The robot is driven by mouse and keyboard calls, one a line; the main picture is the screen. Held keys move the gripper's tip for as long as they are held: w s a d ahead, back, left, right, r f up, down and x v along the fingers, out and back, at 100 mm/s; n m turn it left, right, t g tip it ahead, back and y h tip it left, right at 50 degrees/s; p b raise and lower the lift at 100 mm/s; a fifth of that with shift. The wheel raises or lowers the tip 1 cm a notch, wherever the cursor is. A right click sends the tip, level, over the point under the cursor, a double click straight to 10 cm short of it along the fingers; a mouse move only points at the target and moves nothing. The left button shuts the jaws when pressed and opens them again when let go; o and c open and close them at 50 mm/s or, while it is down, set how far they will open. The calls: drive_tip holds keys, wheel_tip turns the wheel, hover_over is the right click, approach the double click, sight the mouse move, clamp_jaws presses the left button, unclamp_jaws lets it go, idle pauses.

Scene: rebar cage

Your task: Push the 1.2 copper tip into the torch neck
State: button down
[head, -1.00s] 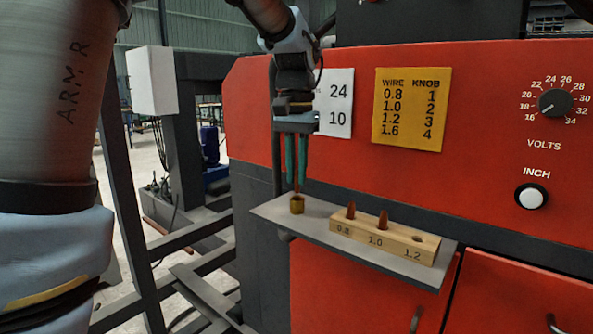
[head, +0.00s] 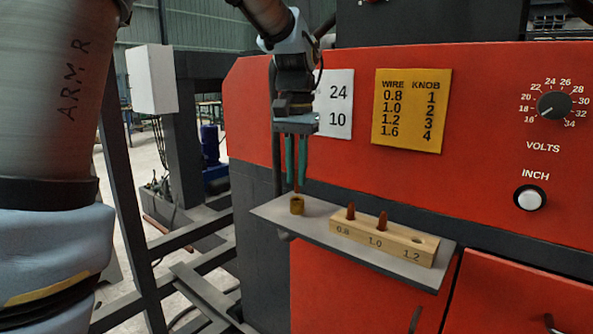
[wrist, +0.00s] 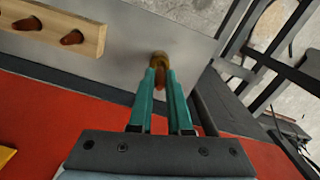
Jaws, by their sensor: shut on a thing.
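My gripper (head: 296,184) points straight down over the left part of the grey shelf, with its two green fingers shut on the copper tip (head: 296,190). In the wrist view the copper tip (wrist: 160,97) shows between the fingers. The torch neck (head: 297,206) is a short brass cylinder standing on the shelf right under the tip. In the wrist view the torch neck (wrist: 159,59) shows just past the fingertips. The tip's lower end meets the neck's top opening; how deep it sits inside I cannot tell.
A wooden block (head: 384,239) on the shelf (head: 275,211) holds copper tips at 0.8 and 1.0; its 1.2 hole is empty. The red machine front (head: 340,165) rises close behind the gripper. A yellow wire chart (head: 411,110) is on it.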

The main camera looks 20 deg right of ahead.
drive_tip(key=shift+f+b, duration=0.8)
drive_tip(key=shift+f, duration=0.8)
drive_tip(key=c, duration=0.8)
unclamp_jaws()
drive_tip(key=shift+o, duration=0.2)
drive_tip(key=shift+r, duration=0.15)
wheel_tip(320, 180, up, 11)
drive_tip(key=shift+f+b, duration=0.2)
drive_tip(key=shift+b, duration=0.9)
